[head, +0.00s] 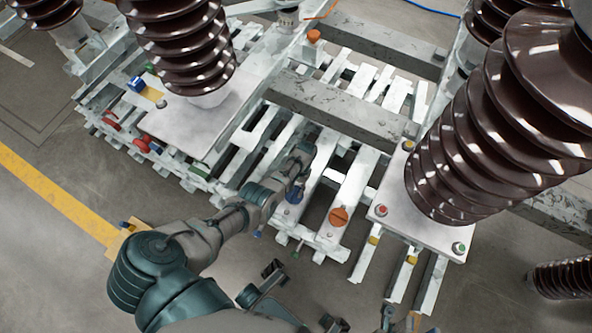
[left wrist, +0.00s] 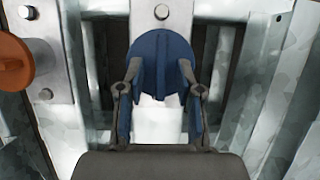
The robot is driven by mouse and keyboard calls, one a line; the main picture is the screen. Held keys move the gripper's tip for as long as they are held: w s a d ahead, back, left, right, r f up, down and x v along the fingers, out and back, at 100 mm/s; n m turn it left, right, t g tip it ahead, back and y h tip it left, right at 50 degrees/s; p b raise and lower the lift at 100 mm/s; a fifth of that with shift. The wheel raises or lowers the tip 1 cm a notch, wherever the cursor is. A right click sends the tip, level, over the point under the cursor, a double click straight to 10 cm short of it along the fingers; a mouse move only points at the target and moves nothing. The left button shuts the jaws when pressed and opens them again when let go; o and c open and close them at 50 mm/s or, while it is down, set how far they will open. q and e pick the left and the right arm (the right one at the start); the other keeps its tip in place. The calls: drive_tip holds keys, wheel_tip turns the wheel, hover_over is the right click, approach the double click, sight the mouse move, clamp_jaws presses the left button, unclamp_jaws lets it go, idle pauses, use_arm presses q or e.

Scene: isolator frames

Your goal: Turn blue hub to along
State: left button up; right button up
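The blue hub (left wrist: 155,50) is a round disc with a raised ridge across it, in the middle of the left wrist view. Its ridge runs up and down there, the same way as the metal bar behind it. It also shows small and blue in the head view (head: 294,195). My left gripper (left wrist: 160,72) is open, with one finger on each side of the ridge and the tips over the disc's sides. A gap shows between ridge and fingers; whether the tips touch the disc, I cannot tell.
An orange hub (head: 339,216) sits on the neighbouring bar, also at the left edge of the wrist view (left wrist: 14,58). Large brown ribbed insulators (head: 500,125) stand right and at the upper left (head: 185,45). Open floor (head: 60,250) lies at the left.

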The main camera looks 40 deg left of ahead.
use_arm(q)
drive_tip(key=v, duration=0.7)
drive_tip(key=shift+w, duration=0.15)
drive_tip(key=shift+f, duration=0.1)
